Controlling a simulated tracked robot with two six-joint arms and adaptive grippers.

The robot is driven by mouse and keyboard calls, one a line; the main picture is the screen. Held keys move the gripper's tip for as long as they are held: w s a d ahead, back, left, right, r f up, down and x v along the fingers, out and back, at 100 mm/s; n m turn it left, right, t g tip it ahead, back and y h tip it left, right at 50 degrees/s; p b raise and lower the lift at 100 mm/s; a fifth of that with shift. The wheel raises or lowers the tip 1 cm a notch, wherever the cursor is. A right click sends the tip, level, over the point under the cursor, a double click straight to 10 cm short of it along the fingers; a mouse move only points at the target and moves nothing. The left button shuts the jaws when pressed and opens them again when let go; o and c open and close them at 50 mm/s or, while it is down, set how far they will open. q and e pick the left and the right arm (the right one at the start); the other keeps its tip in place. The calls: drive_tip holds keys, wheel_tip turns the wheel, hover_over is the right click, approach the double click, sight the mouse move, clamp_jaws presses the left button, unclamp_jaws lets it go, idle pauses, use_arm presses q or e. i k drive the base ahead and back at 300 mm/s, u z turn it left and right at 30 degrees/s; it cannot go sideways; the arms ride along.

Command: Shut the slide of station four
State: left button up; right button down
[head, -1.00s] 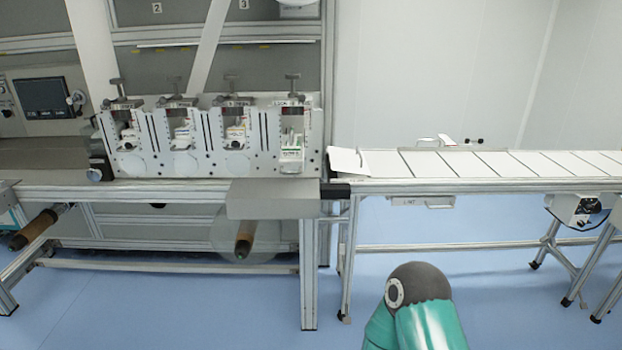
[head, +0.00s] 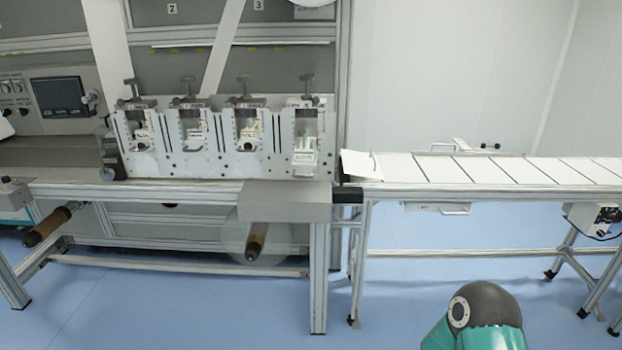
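A row of stations stands in a white metal frame (head: 222,143) on the machine bench at the left. The rightmost station (head: 306,138) has a slide (head: 305,152) with a pale labelled front that sits lower and farther forward than the blocks in the other stations. A clamp handle (head: 306,82) stands above it. The label is too small to read. Neither gripper is in view; only a teal and dark grey part of my own arm shows at the bottom right.
A conveyor (head: 480,168) with pale panels runs right from the bench. A grey plate (head: 285,201) juts out below the rightmost station. Brown roller cores (head: 256,240) stick out below the bench. Blue floor (head: 190,305) in front is clear.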

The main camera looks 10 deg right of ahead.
sight(298, 170)
drive_tip(key=z, duration=0.05)
drive_tip(key=i, duration=0.95)
drive_tip(key=u, duration=0.1)
